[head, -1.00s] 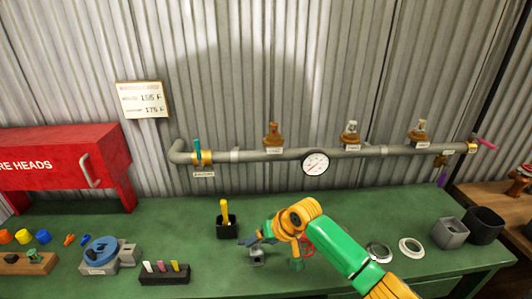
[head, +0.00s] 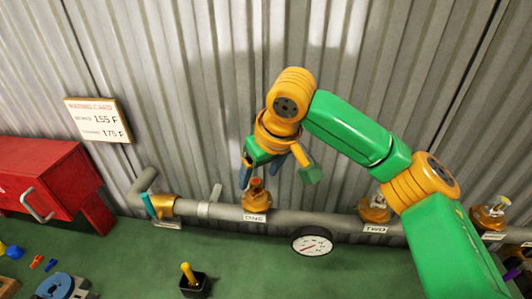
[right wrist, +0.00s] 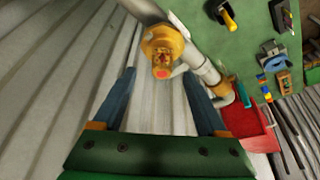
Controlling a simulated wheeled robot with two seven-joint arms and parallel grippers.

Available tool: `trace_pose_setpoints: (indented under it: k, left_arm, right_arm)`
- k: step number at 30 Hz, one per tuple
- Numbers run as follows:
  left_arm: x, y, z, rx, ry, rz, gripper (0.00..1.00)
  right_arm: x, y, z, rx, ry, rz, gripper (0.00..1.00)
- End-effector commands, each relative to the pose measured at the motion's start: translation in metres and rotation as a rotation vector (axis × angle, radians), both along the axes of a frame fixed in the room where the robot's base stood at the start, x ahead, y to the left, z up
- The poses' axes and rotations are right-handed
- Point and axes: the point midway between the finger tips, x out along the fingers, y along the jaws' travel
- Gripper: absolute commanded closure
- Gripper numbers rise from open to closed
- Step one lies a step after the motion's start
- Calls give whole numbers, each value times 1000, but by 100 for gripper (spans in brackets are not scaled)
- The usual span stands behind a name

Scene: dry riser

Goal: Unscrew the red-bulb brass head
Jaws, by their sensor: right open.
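The brass head (head: 256,197) with a red bulb stands upright on the grey pipe (head: 228,211), above the label ONE. In the right wrist view the same brass head (right wrist: 160,42) shows its red bulb at the near end, in line with the gap between my fingertips. My right gripper (head: 268,172) is open and empty, just above this head, pointing down. In the right wrist view its two fingers (right wrist: 159,72) are spread on either side of the bulb. My left gripper is not in view.
Brass heads with clear bulbs stand at TWO (head: 375,209) and farther right (head: 488,216). The corrugated wall (head: 190,80) is close behind. A red cabinet (head: 45,180) stands left.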

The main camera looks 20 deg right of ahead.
Motion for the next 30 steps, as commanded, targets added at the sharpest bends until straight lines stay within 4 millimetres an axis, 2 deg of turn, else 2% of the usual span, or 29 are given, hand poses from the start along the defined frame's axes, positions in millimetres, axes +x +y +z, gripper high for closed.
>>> trace_pose_setpoints:
  k: [1, 7, 15, 17, 21, 24, 28, 30]
  left_arm:
    - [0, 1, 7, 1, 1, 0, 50]
    - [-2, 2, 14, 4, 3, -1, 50]
    - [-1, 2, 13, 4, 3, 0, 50]
    - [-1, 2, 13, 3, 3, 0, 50]
    - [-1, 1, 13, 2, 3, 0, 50]
    - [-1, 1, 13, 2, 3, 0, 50]
    - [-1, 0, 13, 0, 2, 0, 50]
    - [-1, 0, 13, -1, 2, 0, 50]
  right_arm:
    - [3, 1, -6, -1, 5, -1, 25]
    - [14, 4, -32, 0, 1, -2, 25]
    - [15, 4, -37, 2, -1, -1, 25]
    - [15, 4, -37, 2, -1, -1, 38]
    - [15, 5, -37, 2, -1, -1, 76]
    - [15, 5, -37, 2, -2, -1, 100]
    - [15, 4, -37, 3, -1, 3, 100]
    - [15, 4, -37, 5, 0, 71, 100]
